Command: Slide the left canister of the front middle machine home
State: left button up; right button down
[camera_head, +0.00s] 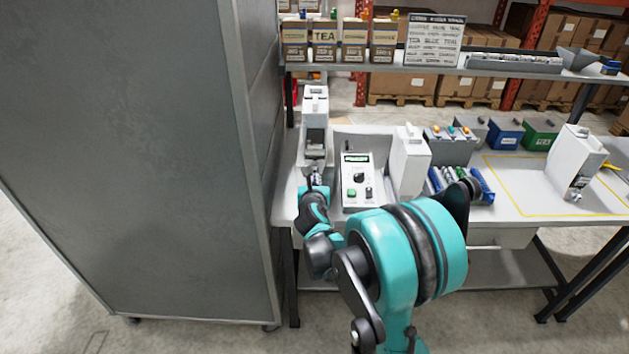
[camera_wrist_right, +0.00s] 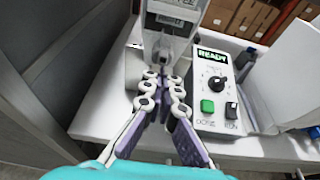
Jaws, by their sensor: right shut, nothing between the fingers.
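A narrow white dispenser machine (camera_head: 315,103) with a dark front section stands at the left end of the table. My right gripper (camera_head: 315,178) is at its front, low down. In the right wrist view my gripper (camera_wrist_right: 164,80) is shut and empty, its fingertips close to the grey lower front of the machine (camera_wrist_right: 165,47); I cannot tell whether they touch. Part of a label shows above. Other white machines stand at the middle (camera_head: 409,160) and right (camera_head: 575,163) of the table. I cannot make out a separate left canister. My left gripper is not in view.
A control box (camera_head: 350,192) reading READY, with a green button and a dial, stands just right of my gripper. A large grey cabinet (camera_head: 150,150) closes off the left. Coloured bins (camera_head: 505,134) stand at the back. A yellow-outlined area (camera_head: 515,190) is mostly clear.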

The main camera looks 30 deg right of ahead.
aim_at(315, 171)
jog(key=shift+w+d+b, duration=0.1)
jog(key=shift+w+d, duration=0.35)
jog(key=shift+w, duration=0.25)
jog(key=shift+w+d+b, duration=0.1)
jog(key=shift+w+d, duration=0.3)
jog(key=shift+w, duration=0.3)
jog(key=shift+w+d+b, duration=0.1)
jog(key=shift+w+d, duration=0.35)
jog(key=shift+w, duration=0.25)
jog(key=s+a, duration=0.4)
jog(key=s, duration=0.2)
jog(key=shift+s, duration=0.35)
jog(key=shift+a, duration=0.1)
